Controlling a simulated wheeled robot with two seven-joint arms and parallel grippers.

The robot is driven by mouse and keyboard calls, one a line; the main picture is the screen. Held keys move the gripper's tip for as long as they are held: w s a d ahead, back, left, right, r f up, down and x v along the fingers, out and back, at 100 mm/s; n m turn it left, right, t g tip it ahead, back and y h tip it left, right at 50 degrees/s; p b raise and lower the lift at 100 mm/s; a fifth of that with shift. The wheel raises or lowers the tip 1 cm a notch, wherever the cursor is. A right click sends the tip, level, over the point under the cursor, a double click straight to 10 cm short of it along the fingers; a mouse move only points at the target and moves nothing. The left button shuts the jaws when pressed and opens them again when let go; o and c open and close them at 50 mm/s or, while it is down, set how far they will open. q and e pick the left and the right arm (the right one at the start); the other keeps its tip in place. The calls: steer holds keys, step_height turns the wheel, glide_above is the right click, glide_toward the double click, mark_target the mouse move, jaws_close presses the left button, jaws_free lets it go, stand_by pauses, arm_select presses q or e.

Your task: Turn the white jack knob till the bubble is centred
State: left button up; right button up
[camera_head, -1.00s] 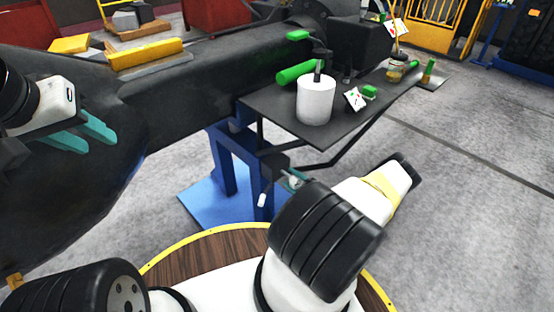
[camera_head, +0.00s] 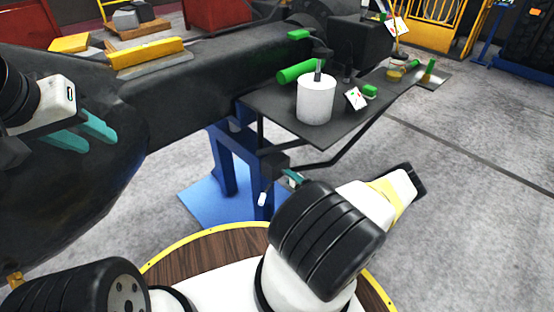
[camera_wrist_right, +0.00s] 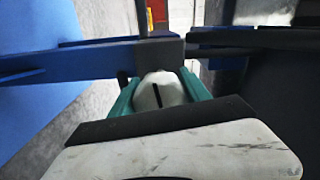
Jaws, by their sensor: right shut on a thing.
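The white jack knob (camera_wrist_right: 160,92), marked with a black line, sits between the two teal fingers of my right gripper (camera_wrist_right: 158,90) in the right wrist view. The fingers are shut on it from both sides. In the head view my right gripper (camera_head: 291,178) is mostly hidden behind my own arm, beside the blue jack stand (camera_head: 225,165). My left gripper (camera_head: 101,143) is open and empty in front of the dark casting (camera_head: 200,88). I cannot make out a bubble in either view.
A dark shelf (camera_head: 275,117) beside the casting carries a white cylinder (camera_head: 315,100), a green cylinder (camera_head: 300,71) and small items. A small white piece (camera_head: 263,198) hangs near the stand. Grey floor at the right is clear.

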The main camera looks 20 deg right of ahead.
mark_target(298, 184)
stand_by(0.4)
steer(key=o, duration=1.4)
steer(key=shift+s, duration=0.1)
steer(key=v, duration=0.7)
steer(key=shift+s+d, duration=0.15)
steer(key=shift+s, duration=0.15)
